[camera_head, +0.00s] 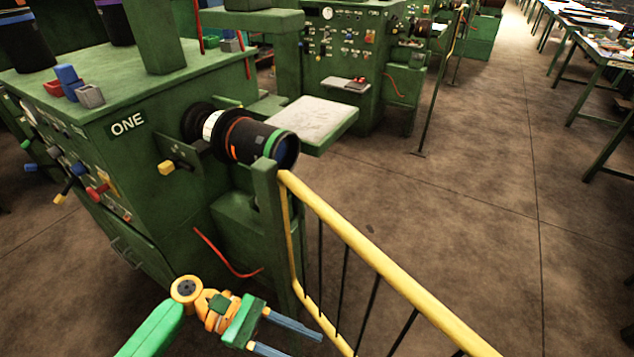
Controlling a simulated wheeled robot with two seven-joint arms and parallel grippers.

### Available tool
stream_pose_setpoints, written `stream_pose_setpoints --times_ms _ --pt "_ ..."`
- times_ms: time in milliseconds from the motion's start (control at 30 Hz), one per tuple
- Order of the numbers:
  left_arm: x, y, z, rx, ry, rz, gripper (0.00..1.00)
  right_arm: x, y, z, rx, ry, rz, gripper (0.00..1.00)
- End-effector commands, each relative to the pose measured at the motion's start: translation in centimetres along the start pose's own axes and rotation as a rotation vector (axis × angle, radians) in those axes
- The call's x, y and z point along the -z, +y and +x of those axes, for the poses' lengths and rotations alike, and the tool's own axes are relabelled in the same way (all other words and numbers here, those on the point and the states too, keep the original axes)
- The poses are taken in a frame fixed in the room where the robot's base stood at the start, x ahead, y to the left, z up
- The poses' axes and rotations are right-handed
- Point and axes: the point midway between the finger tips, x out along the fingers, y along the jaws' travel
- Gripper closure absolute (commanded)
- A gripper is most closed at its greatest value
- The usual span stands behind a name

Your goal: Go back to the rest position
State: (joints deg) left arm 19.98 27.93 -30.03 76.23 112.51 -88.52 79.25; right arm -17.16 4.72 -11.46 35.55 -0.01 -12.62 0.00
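My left gripper (298,345) is at the bottom of the head view, on a green and orange arm coming from the lower left. Its two blue-grey fingers are apart with nothing between them; the lower fingertip is cut off by the picture edge. The gripper is in front of the green machine marked ONE (85,110), left of the yellow railing's foot. A dark sleeve (258,139) with an orange mark sits around the machine's horizontal spindle, well above my gripper and apart from it. My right gripper is not in view.
A yellow railing (375,262) with black bars runs to the lower right, close to my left gripper. A grey-topped shelf (312,122) juts from the machine. Another green machine (345,60) stands behind. Tables (600,50) line the far right. The brown floor between is clear.

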Motion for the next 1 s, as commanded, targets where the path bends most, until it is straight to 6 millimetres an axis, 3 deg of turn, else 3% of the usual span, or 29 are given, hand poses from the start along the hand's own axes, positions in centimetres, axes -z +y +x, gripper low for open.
stream_pose_setpoints --times_ms 200,367,467,500,600,700,767,833,1000 --pt "8.9 0.7 0.5 -0.139 0.255 0.065 0.53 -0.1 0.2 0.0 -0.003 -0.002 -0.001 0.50" --pt "18.3 -1.5 -0.2 -0.164 0.568 0.168 0.53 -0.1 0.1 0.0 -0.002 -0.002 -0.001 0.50" --pt "25.7 -5.9 -1.6 -0.060 0.846 0.294 0.53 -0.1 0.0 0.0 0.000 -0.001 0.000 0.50" --pt "28.6 -8.8 -2.2 0.034 0.964 0.370 0.53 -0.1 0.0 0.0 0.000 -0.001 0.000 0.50" --pt "33.6 -16.7 -3.3 0.386 1.176 0.637 0.53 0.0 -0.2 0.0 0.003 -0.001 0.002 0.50" --pt "35.1 -22.6 -3.0 0.730 1.209 0.928 0.53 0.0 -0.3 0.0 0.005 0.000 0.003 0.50" --pt "35.3 -24.7 -2.4 0.863 1.183 1.060 0.53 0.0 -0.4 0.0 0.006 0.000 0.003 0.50" --pt "35.2 -25.9 -1.8 0.951 1.154 1.160 0.53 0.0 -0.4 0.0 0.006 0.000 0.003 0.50" --pt "35.2 -26.2 -1.6 0.990 1.143 1.209 0.53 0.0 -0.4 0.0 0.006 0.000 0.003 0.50"
